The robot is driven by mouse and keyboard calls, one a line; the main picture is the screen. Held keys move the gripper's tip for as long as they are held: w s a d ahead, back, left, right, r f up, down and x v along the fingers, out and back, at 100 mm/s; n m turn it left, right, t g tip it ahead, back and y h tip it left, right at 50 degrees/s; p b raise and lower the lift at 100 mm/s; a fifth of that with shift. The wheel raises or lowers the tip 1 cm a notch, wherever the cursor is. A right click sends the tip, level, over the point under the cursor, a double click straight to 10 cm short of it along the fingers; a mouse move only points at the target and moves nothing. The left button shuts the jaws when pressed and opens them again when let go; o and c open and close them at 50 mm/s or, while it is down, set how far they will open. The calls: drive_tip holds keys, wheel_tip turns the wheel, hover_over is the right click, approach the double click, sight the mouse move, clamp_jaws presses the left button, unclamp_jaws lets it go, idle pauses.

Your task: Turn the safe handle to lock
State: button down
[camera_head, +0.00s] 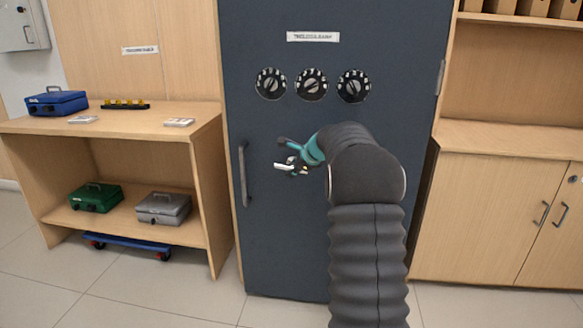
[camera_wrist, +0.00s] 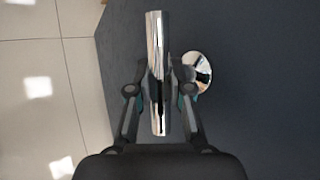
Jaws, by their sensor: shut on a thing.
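The dark grey safe (camera_head: 290,215) stands upright in the middle of the head view, with its door shut as far as I can see. My gripper (camera_head: 293,166) is in front of the door, left of its middle and below the dials. It is shut on the shiny chrome safe handle (camera_wrist: 155,50). In the wrist view the handle bar runs up and down the picture between the two fingers of my gripper (camera_wrist: 160,88). A round chrome base (camera_wrist: 200,72) shows just right of the bar. In the head view my arm and gripper hide much of the handle.
Three black dials (camera_head: 312,85) sit above on the door, and a vertical grey pull (camera_head: 243,174) is at its left edge. A wooden shelf unit (camera_head: 180,145) with cash boxes stands left. A wooden cabinet (camera_head: 490,215) stands right. Tiled floor is open in front.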

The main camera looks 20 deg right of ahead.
drive_tip(key=shift+w+r+n+g+h, duration=0.1)
drive_tip(key=shift+r+n+g+h, duration=0.15)
drive_tip(key=shift+g+h, duration=0.3)
idle(0.4)
drive_tip(key=c, duration=1.1)
unclamp_jaws()
drive_tip(key=shift+f, duration=0.15)
drive_tip(key=shift+o, duration=0.2)
drive_tip(key=a+v, duration=0.1)
drive_tip(key=v, duration=1.1)
drive_tip(key=shift+d, duration=0.35)
